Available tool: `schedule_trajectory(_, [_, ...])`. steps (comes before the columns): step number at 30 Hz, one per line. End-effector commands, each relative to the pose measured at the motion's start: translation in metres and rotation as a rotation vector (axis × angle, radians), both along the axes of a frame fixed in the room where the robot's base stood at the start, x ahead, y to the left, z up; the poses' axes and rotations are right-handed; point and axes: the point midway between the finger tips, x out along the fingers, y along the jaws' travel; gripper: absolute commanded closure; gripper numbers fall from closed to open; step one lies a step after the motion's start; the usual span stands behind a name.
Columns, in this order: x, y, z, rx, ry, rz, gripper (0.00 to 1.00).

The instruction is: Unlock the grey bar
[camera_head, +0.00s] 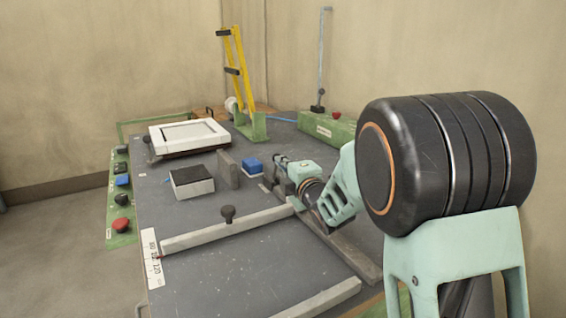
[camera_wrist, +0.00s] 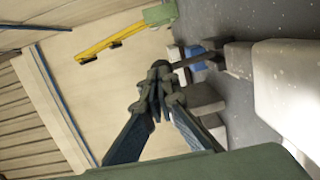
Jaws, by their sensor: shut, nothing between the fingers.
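A long pale grey bar (camera_head: 195,237) lies across the bench in the head view, with a dark knob (camera_head: 228,213) standing up near its middle. A second grey bar (camera_head: 322,298) lies nearer, cut off by the picture's lower edge. My gripper (camera_head: 281,160) is behind and to the right of the knob, apart from it, beside a blue-topped block (camera_head: 252,164). In the wrist view my gripper (camera_wrist: 157,72) has its fingertips together with nothing between them. I cannot make out the knob in the wrist view.
A black-topped block (camera_head: 192,181), an upright grey plate (camera_head: 228,168) and a white frame (camera_head: 188,135) stand behind the bar. A yellow stand (camera_head: 234,65) rises at the back. Green control strips (camera_head: 122,212) line the left edge. The bench between the two bars is clear.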

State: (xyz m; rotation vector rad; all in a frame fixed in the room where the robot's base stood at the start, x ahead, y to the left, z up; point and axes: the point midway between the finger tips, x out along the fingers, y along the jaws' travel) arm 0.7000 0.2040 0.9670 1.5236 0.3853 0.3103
Motion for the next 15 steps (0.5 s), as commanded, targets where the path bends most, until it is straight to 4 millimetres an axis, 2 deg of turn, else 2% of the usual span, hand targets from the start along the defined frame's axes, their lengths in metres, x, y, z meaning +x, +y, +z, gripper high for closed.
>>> schedule_trajectory(15, [0.0042,0.0029,0.0051,-0.034,0.049,0.000,1.00])
